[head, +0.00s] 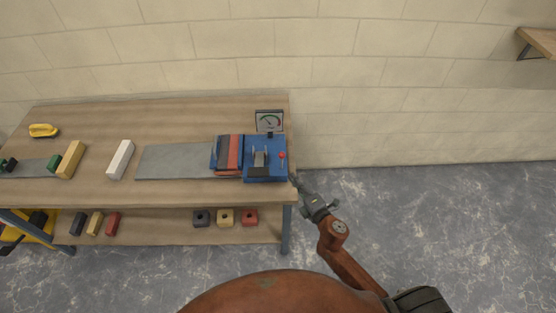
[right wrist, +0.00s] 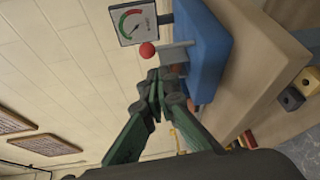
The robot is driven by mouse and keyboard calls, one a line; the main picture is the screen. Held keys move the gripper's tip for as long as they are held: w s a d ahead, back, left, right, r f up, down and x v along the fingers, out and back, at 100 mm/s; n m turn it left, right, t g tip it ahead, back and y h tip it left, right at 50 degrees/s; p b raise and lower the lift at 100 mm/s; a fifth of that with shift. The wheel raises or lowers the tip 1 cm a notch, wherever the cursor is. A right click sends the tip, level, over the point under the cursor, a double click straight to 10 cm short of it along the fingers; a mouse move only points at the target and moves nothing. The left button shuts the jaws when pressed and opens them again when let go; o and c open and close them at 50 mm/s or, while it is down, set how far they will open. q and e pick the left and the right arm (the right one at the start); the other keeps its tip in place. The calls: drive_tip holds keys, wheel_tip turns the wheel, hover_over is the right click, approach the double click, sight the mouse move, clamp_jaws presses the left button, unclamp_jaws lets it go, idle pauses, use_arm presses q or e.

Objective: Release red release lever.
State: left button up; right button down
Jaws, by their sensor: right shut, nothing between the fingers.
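The red release lever shows as a small red knob (head: 282,155) on the right side of a blue machine (head: 266,172) at the table's right end. In the right wrist view the red ball knob (right wrist: 147,50) is just beyond my fingertips, and a grey plate (right wrist: 176,53) juts from the blue body (right wrist: 208,45) beside it. My right gripper (head: 294,180) is at the table's right edge, below and right of the knob. In the right wrist view my right gripper (right wrist: 160,78) has its fingers together and empty. I cannot tell whether they touch the machine. My left gripper is not in view.
Floor to the right is clear.

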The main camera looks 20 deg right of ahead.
drive_tip(key=shift+n+y, duration=0.3)
drive_tip(key=shift+n, duration=0.1)
drive_tip(key=x, duration=0.3)
drive_tip(key=r+x, duration=0.1)
drive_tip(key=x, duration=0.2)
drive_tip(key=a+x, duration=0.1)
drive_tip(key=x, duration=0.3)
drive_tip(key=shift+r, duration=0.15)
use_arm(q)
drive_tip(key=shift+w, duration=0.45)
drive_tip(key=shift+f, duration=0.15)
